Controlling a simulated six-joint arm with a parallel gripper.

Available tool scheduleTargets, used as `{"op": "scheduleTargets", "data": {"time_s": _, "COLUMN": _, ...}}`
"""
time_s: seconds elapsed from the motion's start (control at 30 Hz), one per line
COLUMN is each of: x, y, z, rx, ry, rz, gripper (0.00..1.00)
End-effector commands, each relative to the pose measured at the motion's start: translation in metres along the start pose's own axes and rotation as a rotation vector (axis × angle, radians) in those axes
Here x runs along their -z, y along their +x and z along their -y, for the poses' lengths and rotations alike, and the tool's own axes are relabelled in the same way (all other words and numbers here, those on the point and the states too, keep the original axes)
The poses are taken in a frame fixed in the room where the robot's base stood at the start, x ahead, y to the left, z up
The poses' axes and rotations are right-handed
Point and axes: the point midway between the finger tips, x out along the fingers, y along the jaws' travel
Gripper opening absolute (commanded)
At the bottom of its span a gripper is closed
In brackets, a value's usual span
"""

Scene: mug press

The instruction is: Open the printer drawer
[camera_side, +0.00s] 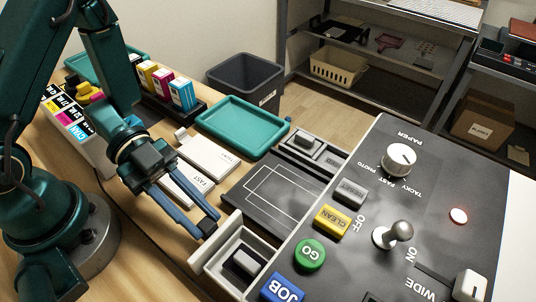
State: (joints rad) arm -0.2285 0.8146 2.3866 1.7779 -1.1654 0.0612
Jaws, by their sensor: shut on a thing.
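The printer (395,215) is a dark grey panel with coloured buttons and knobs at the right. Its pale grey drawer (235,246) juts out at the lower middle, partly open, with a dark block (244,262) inside. My gripper (207,227) is at the drawer's front wall, its blue fingers closed there. They appear to hold the drawer's handle, which the fingertips mostly hide.
A black plate with white outlines (276,193) lies beside the panel. White cards (197,172), a teal tray (243,126) and ink boxes (160,83) stand behind my gripper. A grey bin (246,84) and a shelf (375,68) are farther back.

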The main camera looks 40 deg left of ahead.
Motion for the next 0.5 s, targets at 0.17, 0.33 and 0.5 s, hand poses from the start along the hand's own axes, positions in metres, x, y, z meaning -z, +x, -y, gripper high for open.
{"op": "scheduleTargets", "data": {"time_s": 0.17, "x": -0.007, "y": -0.02, "z": 0.003, "rx": 0.014, "ry": 0.002, "rz": -0.003, "gripper": 0.0}}
{"op": "scheduleTargets", "data": {"time_s": 0.33, "x": -0.01, "y": -0.025, "z": 0.002, "rx": 0.01, "ry": 0.001, "rz": -0.002, "gripper": 0.0}}
{"op": "scheduleTargets", "data": {"time_s": 0.5, "x": -0.009, "y": -0.025, "z": 0.001, "rx": 0.008, "ry": 0.001, "rz": -0.002, "gripper": 0.0}}
